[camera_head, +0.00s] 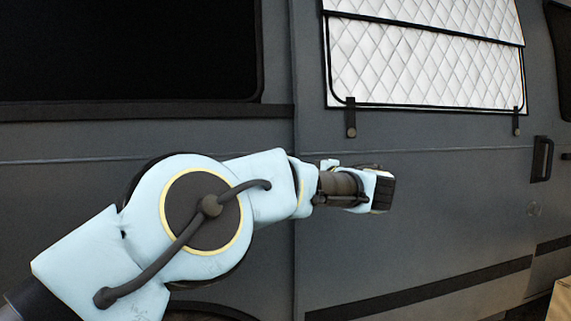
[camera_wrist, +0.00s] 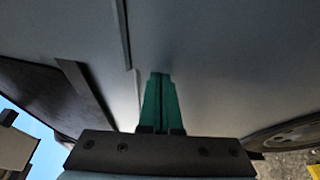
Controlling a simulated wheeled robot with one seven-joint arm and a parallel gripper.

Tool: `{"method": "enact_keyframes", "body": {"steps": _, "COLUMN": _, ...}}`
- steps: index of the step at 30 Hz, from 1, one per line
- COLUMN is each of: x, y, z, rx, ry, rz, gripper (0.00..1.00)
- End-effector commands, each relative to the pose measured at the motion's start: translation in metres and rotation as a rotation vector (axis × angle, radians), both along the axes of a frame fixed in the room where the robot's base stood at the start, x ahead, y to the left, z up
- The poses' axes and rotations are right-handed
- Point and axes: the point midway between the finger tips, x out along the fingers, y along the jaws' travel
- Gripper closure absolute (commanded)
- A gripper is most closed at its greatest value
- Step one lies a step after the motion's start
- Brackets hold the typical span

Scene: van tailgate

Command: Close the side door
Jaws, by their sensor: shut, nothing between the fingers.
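The side door (camera_head: 430,225) is a dark grey van panel with a quilted white window cover and a black handle (camera_head: 542,158) near its right edge. A vertical seam runs down its left side, close to flush with the body as far as I can see; whether a gap stands at its right edge I cannot tell. My gripper (camera_head: 385,192) is in front of the panel, left of and below the handle. In the wrist view its green fingers (camera_wrist: 160,100) are together and empty, pointing at grey bodywork (camera_wrist: 220,60). Contact with it is unclear.
A dark window (camera_head: 130,50) is in the body left of the seam. A wheel (camera_wrist: 285,135) shows at the lower right in the wrist view, beside gravelly ground. A pale object (camera_head: 560,300) is at the lower right corner of the head view.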

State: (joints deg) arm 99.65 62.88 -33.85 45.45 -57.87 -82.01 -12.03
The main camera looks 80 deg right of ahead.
Motion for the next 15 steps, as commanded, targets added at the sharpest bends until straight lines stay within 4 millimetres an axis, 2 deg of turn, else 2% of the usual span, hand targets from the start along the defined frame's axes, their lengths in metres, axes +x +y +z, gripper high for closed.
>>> {"method": "enact_keyframes", "body": {"steps": 15, "x": -0.0098, "y": -0.0047, "z": -0.0005, "rx": -0.001, "ry": -0.001, "rz": -0.009, "gripper": 1.00}}
